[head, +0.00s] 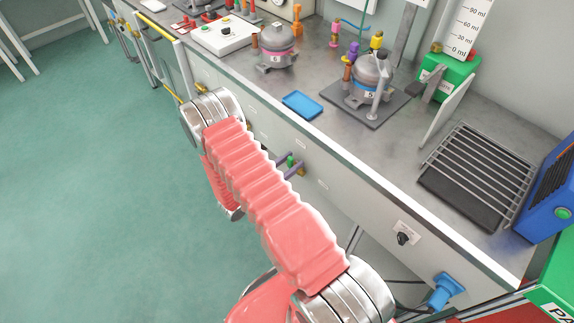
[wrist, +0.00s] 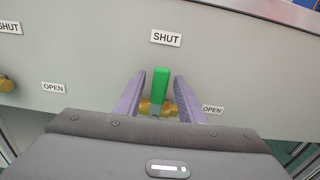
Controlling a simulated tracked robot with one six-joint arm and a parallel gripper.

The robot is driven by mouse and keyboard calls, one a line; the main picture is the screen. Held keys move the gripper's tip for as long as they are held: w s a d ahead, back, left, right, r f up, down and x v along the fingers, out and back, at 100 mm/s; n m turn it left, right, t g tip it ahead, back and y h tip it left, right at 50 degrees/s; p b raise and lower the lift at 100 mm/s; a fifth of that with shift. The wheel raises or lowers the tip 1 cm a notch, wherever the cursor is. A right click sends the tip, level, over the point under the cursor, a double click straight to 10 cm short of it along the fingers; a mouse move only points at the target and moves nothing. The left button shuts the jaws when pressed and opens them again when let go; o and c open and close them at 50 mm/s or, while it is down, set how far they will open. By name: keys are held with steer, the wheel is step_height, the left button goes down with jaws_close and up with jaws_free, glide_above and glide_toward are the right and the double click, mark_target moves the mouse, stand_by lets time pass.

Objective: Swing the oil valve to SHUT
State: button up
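A valve with a green lever (wrist: 160,88) and a brass body (wrist: 158,108) is on the grey front panel. The lever points up toward the SHUT label (wrist: 166,37); an OPEN label (wrist: 212,109) is to its right. My gripper (wrist: 163,92) has its two purple fingers on either side of the lever, with gaps showing on both sides. It is open. In the head view, my gripper (head: 288,166) is at the bench front around the green lever (head: 291,160). No name for the valve is readable.
Another brass valve (wrist: 6,84) is at the left edge of the wrist view, with its own OPEN label (wrist: 53,87). In the head view, a black knob (head: 403,239) and blue plug (head: 443,290) are on the panel to the right. The bench top (head: 335,130) overhangs above.

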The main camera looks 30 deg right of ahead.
steer(key=shift+a, duration=0.1)
steer(key=s+a, duration=0.2)
steer(key=a, duration=1.1)
steer(key=shift+a, duration=0.2)
steer(key=shift+s+f, duration=0.1)
steer(key=shift+f, duration=0.05)
stand_by(0.4)
